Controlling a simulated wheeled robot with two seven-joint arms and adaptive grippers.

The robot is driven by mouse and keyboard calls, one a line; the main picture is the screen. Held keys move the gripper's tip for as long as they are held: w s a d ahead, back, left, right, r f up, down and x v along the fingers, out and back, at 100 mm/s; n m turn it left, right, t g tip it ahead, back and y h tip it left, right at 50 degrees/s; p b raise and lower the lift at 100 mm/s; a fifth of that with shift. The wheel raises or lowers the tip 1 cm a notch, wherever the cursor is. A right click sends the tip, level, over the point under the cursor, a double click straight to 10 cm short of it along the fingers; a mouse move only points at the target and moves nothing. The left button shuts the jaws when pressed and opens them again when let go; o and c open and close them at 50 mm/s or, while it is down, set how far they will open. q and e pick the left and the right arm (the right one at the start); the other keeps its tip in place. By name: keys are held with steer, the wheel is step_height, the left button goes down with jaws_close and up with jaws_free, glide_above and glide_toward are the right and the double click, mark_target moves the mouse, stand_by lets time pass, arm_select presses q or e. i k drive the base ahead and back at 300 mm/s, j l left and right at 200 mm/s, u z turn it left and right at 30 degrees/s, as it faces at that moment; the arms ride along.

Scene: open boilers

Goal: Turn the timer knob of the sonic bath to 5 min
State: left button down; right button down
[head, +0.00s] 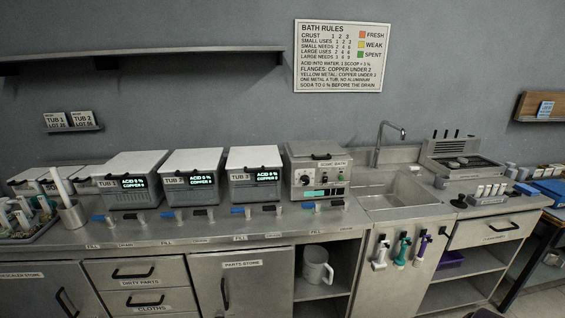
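The sonic bath (318,152) is a metal box with a closed lid on the steel counter, between the TUB 3 unit and the sink. Its front panel faces me. A round dial with a dark knob (305,180) shows on the left of that panel, and a lit green display strip (320,192) lies below it. Smaller controls show on the right of the panel. The markings around the knob are too small to read, so I cannot tell its setting or confirm that it is the timer. Neither of my grippers shows clearly in the head view.
White-lidded tubs, TUB 1 (137,180), TUB 2 (193,176) and TUB 3 (254,173), stand left of the bath. Blue and black tap handles (237,211) line the counter's front edge. The sink (395,190) and faucet (389,140) are to the right.

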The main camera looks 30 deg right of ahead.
mark_target(305, 179)
steer(key=z, duration=1.35)
